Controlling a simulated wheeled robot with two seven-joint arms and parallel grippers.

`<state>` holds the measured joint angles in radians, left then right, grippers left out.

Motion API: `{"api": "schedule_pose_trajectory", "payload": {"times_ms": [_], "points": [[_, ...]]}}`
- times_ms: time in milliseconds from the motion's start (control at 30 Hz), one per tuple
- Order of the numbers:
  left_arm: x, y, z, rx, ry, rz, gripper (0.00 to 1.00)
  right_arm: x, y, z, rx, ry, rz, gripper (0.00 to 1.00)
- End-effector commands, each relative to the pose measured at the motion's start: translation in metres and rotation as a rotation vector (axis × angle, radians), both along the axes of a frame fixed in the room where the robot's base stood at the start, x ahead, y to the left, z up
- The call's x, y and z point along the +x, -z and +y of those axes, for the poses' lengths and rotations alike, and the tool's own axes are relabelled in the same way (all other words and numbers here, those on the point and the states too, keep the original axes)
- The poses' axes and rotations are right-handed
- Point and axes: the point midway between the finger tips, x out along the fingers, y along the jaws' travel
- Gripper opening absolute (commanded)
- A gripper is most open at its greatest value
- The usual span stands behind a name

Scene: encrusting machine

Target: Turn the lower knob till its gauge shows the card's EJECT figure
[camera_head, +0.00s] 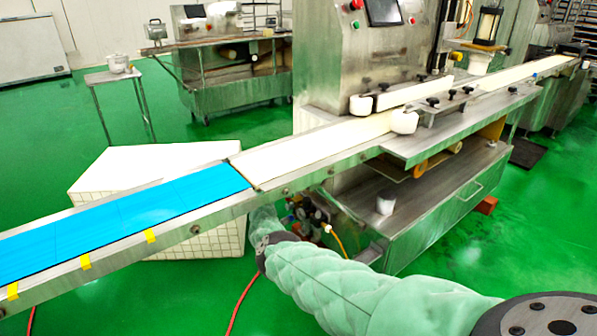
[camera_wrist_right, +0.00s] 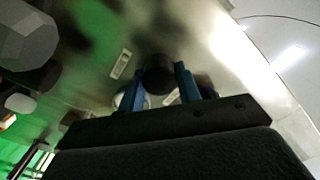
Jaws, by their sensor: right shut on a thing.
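My right gripper (camera_wrist_right: 160,85) shows in the right wrist view, its two blue fingers shut on a dark round knob (camera_wrist_right: 158,72). A pale round shape (camera_wrist_right: 130,97), perhaps a gauge, is partly hidden behind the fingers; no reading shows. In the head view my right arm reaches under the conveyor, and its gripper is hidden. A small cluster of dark fittings (camera_head: 308,213) sits on the machine's side beneath the conveyor, too small to read. I cannot make out the card or its EJECT figure. My left gripper is not in view.
The conveyor (camera_head: 110,215), with a blue belt and metal side rail, runs above my right arm. The steel machine base (camera_head: 440,215) stands right of the fittings. Green floor is open at the right.

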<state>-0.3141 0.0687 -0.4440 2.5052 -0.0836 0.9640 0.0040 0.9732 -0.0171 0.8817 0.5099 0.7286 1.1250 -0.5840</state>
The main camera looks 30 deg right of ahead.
Motion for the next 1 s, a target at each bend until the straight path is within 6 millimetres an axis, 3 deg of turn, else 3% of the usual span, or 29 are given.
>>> {"api": "schedule_pose_trajectory", "payload": {"times_ms": [433, 1000], "points": [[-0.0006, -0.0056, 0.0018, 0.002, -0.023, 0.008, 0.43, 0.0013, -0.0010, 0.0010, -0.021, -0.003, 0.276, 0.11], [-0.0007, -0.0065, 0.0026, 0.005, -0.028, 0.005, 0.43, 0.0013, 0.0003, 0.0016, -0.026, -0.003, 0.339, 0.11]]}}
